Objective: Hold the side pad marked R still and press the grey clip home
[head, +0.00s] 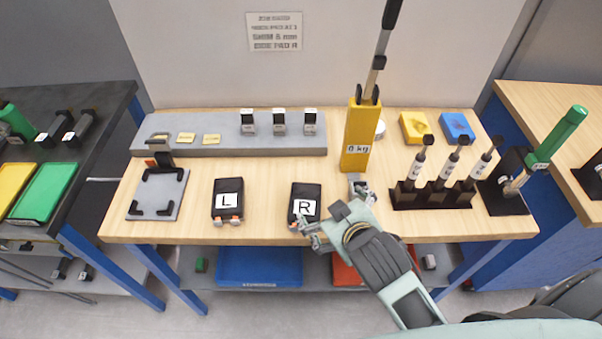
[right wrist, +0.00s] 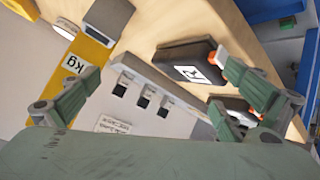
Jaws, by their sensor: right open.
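The side pad marked R (head: 304,196) is a black block lying flat on the wooden table, with a white label and small orange parts at its near edge. It also shows in the right wrist view (right wrist: 170,57). My right gripper (head: 329,206) is open, its fingers spread at the pad's near right. One finger is by the pad's near edge and partly covers it; I cannot tell whether it touches. The other finger is to the pad's right, by the yellow weight. Three small grey pieces (head: 279,122) stand on the grey rail behind; I cannot tell if one is the clip. My left gripper is not in view.
The pad marked L (head: 227,198) lies left of R. A grey plate with black corners (head: 158,209) is further left. A black rack (head: 432,197) holds tools at right. Table between L and R is clear.

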